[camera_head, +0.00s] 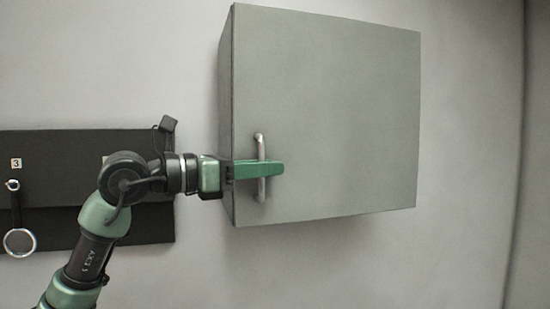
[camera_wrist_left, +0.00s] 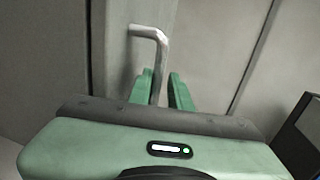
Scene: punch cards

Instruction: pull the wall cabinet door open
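The grey wall cabinet (camera_head: 325,90) hangs on the wall, and its front door looks shut in the head view. A metal bar handle (camera_head: 261,142) stands upright near the door's lower left edge. My left gripper (camera_head: 265,169) reaches in from the left, and a green finger crosses in front of the handle. In the left wrist view, the handle (camera_wrist_left: 160,50) passes between the two green fingers of the left gripper (camera_wrist_left: 161,82). The fingers are apart, with a gap visible beside the bar. The bar's lower end is hidden behind the gripper body. My right gripper is not in view.
A dark wall board (camera_head: 60,190) is left of the cabinet, partly behind my left arm. A round-ended tool (camera_head: 18,236) hangs on it below a label marked 3 (camera_head: 16,163). The wall right of and below the cabinet is bare.

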